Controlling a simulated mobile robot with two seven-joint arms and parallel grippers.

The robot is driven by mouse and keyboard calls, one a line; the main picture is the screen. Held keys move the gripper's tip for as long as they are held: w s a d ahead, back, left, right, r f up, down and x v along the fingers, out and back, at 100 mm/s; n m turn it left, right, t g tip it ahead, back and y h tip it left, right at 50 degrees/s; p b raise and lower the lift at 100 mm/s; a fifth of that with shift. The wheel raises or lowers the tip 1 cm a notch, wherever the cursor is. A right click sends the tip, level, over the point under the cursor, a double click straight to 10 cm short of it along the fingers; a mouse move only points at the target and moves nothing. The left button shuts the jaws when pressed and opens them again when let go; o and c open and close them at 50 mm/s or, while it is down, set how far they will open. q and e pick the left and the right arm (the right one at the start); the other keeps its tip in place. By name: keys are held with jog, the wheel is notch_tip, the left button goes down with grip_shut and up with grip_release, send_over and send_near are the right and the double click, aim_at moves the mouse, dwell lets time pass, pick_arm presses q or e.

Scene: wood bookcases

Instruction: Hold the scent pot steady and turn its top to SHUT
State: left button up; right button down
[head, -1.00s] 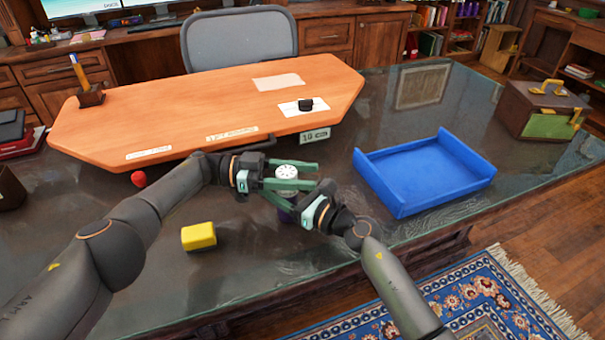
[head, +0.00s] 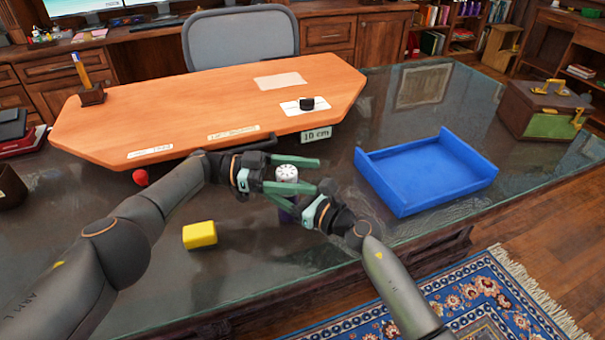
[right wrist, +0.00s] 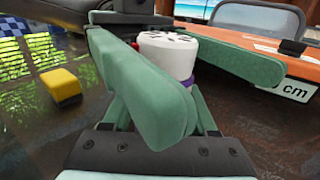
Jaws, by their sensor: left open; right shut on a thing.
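The scent pot has a white round top (head: 287,173) with dark marks too small to read, above a purple body (head: 287,216). It stands on the glass desk. My left gripper (head: 317,176) is open, with one finger on each side of the white top. My right gripper (head: 288,203) is shut on the purple body from the near right side. In the right wrist view the white top (right wrist: 168,52) shows above my right fingers, with a bit of purple body (right wrist: 188,84) behind them; the left fingers flank the top. Most of the body is hidden.
A yellow block (head: 199,235) lies near left, and a red ball (head: 140,177) lies by the orange board (head: 200,110). A blue tray (head: 425,172) is on the right. A green-fronted box (head: 545,112) stands at the far right. The glass between yellow block and pot is clear.

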pick_arm(q)
notch_tip(320, 180, up, 10)
dwell(0.8)
jog(key=shift+r, duration=0.15)
jog(key=w+a+r+n+t+h, duration=0.1)
jog(key=w+r+n+t+h, duration=0.1)
jog(key=w+r+t+h, duration=0.25)
jog(key=n+t+y, duration=0.7)
jog(key=n+t, duration=0.4)
jog(key=t, duration=0.4)
send_over(292, 167)
jog(key=s, duration=0.1)
jog(key=shift+g, duration=0.25)
notch_tip(292, 167, down, 7)
jog(key=shift+f, duration=0.2)
jog(key=s+a+f+n+y, duration=0.1)
jog(key=s+a+f+y, duration=0.4)
jog(key=s+f+y, duration=0.25)
jog(key=x, duration=1.1)
jog(key=shift+w+d+r, duration=0.2)
jog(key=shift+w+d, duration=0.05)
jog(key=shift+d, duration=0.1)
